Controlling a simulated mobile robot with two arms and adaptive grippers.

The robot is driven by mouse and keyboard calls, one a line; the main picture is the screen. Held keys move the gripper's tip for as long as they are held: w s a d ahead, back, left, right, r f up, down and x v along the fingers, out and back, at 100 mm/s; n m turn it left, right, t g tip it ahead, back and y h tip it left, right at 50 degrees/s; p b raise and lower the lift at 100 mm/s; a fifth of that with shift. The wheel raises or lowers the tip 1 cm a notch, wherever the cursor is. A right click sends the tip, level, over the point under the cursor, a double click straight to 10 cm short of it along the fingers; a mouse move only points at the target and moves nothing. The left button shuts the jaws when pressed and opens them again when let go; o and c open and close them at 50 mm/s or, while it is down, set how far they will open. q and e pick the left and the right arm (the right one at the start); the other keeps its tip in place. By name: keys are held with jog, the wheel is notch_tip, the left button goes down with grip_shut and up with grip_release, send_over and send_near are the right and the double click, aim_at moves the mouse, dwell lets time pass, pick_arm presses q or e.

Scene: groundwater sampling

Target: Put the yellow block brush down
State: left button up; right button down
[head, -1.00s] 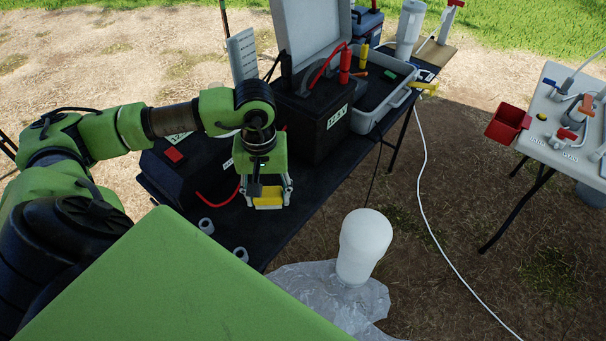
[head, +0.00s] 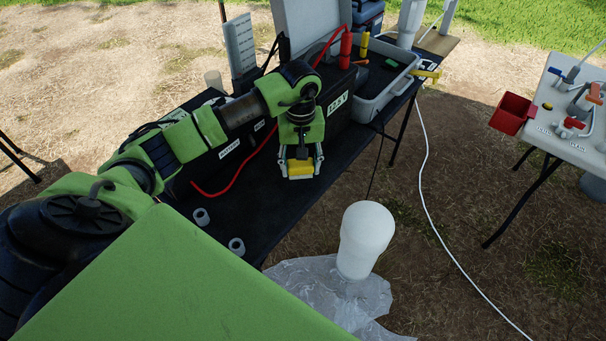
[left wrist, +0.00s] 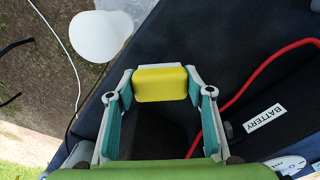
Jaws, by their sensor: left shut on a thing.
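The yellow block brush (head: 300,170) is held in my left gripper (head: 300,163), over the dark table (head: 262,225) near its front edge. In the left wrist view the brush (left wrist: 160,84) sits between the two fingertips of the gripper (left wrist: 161,88), which are shut on its ends. I cannot tell whether the brush touches the table. My right gripper does not show.
A black battery (head: 340,95) and a grey open case (head: 395,100) stand beyond the gripper. A red cable (head: 235,180) and two small white rings (head: 202,216) lie to its left. Bare tabletop lies in front.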

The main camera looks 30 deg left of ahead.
aim_at(303, 174)
pick_arm(q)
jog(key=shift+w+d+f+b, duration=0.1)
jog(key=shift+w+f+b, duration=0.2)
jog(key=shift+f+b, duration=0.15)
notch_tip(303, 174, down, 3)
jog(key=shift+w+r+b, duration=0.1)
jog(key=shift+b, duration=0.5)
jog(key=shift+f, duration=0.25)
jog(key=shift+w, duration=0.1)
jog(key=shift+r, duration=0.1)
jog(key=shift+f, duration=0.2)
jog(key=o, duration=0.9)
jog(key=shift+o, duration=0.2)
